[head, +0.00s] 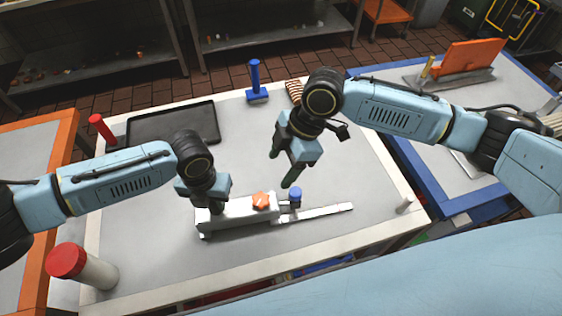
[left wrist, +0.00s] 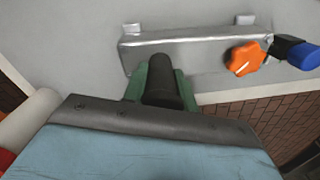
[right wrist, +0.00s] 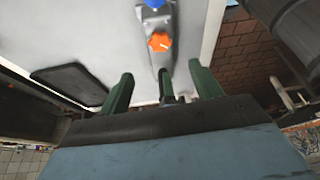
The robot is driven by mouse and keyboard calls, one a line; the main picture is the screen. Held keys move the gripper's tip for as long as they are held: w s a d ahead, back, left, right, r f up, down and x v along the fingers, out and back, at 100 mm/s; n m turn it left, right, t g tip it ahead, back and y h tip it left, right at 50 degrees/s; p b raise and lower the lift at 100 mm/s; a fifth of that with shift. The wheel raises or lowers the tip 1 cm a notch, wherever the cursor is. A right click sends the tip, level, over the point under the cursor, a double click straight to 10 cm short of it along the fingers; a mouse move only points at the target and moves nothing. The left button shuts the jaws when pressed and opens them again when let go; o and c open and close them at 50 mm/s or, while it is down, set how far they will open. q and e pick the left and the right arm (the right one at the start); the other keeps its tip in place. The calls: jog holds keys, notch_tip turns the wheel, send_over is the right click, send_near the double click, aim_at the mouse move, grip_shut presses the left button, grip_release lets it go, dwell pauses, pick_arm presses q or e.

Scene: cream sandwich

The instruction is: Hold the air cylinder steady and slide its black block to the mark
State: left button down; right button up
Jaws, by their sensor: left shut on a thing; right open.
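The air cylinder (head: 235,213) is a pale metal body with an orange knob (head: 261,200), lying on the grey table mat. Its black block (head: 295,205) carries a blue knob (head: 295,193) and sits just right of the body, over a flat rail (head: 328,211) running right. My right gripper (head: 283,168) is open and empty, above and behind the orange knob, apart from the block. I cannot make out a mark.
A black tray (head: 170,122) lies at the back left, with a red-handled item (head: 102,129) beside it. A blue-handled tool (head: 256,82) stands at the back edge.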

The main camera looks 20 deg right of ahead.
jog(key=c, duration=0.3)
